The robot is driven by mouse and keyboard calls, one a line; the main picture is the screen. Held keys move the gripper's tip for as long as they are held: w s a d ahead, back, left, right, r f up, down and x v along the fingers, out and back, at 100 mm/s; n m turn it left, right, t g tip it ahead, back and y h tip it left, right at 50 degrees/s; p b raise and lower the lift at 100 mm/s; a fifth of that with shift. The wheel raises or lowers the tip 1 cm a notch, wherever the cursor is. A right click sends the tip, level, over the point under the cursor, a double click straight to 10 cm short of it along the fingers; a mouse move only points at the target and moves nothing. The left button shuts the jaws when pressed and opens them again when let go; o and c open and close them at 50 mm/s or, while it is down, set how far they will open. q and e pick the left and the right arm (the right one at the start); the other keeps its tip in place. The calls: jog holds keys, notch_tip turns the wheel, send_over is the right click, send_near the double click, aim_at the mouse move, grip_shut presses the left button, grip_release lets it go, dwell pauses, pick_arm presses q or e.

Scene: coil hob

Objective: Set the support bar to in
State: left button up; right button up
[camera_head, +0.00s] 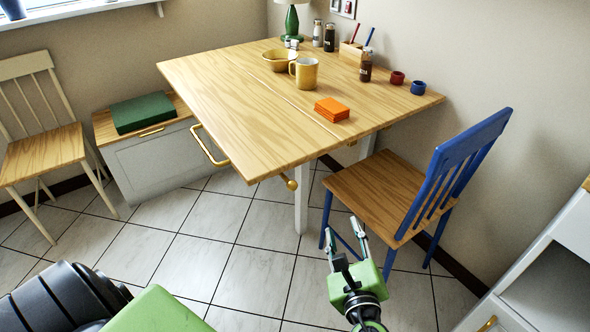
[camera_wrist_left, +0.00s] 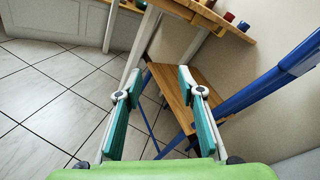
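The wooden table (camera_head: 225,100) stands against the wall with its top flat and a seam across it. A round brass knob (camera_head: 290,183) shows under its front edge, near a white leg (camera_head: 301,200). It looks like the end of the support bar; the rest of the bar is hidden under the top. My left gripper (camera_head: 342,228) is open and empty, in front of and to the right of the knob, apart from it. In the left wrist view its two teal fingers (camera_wrist_left: 157,78) stand well apart with nothing between them. My right gripper does not show.
A blue chair (camera_head: 385,195) with a wooden seat stands close beyond my left gripper. A brass rail handle (camera_head: 210,147) is on the table's left edge. A mug (camera_head: 304,73), a bowl (camera_head: 278,60) and orange coasters (camera_head: 332,109) sit on top. Tiled floor lies clear in front.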

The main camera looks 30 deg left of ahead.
aim_at(294, 190)
pick_arm(q)
jog(key=s+a+r+g+y+p, duration=0.2)
jog(key=s+a+r+g+y, duration=0.15)
jog(key=s+r+y, duration=0.2)
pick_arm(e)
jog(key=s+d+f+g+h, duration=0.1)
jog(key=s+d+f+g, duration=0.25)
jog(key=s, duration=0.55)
pick_arm(q)
jog(key=b+x, duration=0.2)
jog(key=x, duration=1)
jog(key=shift+w+a+f, duration=0.15)
jog(key=shift+w+a, duration=0.05)
jog(key=shift+a, duration=0.15)
jog(key=shift+w+a, duration=0.3)
jog(key=shift+a, duration=0.1)
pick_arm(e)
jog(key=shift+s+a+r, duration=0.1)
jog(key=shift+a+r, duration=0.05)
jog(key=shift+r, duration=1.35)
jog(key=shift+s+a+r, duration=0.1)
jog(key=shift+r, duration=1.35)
pick_arm(q)
grip_shut()
